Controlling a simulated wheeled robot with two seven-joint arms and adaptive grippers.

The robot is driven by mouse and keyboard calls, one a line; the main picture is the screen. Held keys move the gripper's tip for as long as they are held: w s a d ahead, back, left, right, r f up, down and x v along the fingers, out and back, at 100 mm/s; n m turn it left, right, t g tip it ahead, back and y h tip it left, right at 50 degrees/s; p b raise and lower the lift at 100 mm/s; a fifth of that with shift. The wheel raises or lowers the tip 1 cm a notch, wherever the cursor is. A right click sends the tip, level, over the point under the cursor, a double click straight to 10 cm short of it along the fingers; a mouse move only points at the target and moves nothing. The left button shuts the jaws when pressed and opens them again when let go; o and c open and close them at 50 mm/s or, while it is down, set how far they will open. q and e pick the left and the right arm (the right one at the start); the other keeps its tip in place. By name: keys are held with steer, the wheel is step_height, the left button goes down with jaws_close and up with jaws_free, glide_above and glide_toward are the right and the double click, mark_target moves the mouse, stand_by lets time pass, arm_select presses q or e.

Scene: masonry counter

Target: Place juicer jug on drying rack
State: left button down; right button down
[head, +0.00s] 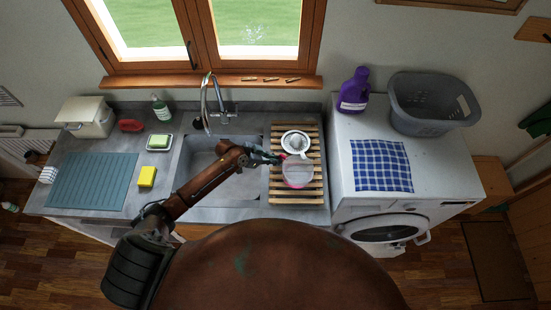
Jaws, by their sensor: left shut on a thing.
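The drying rack (311,198) is a wooden slatted rack on the counter right of the sink. The juicer jug (298,175) is a clear, pinkish round vessel over the middle of the rack. I cannot tell whether its base touches the slats. My left gripper (279,158) reaches in from the left across the sink and is shut on the jug at its upper left side, where a red part shows. A white juicer top (295,141) sits on the rack just behind the jug. My right gripper is not in view.
A sink (205,160) with a tall tap (207,100) lies left of the rack. A washing machine (350,200) stands to the right, bearing a checked cloth (381,165), a purple bottle (354,90) and a grey basket (430,105). The rack's front slats are bare.

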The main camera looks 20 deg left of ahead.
arm_select(q)
steer(key=c, duration=2)
jaws_free()
steer(key=shift+s+a, duration=0.1)
steer(key=shift+a, duration=0.05)
steer(key=b+v, duration=0.2)
steer(key=v, duration=0.9)
steer(key=shift+s+a+r, duration=0.15)
steer(key=shift+a+r, duration=0.05)
steer(key=shift+r, duration=0.15)
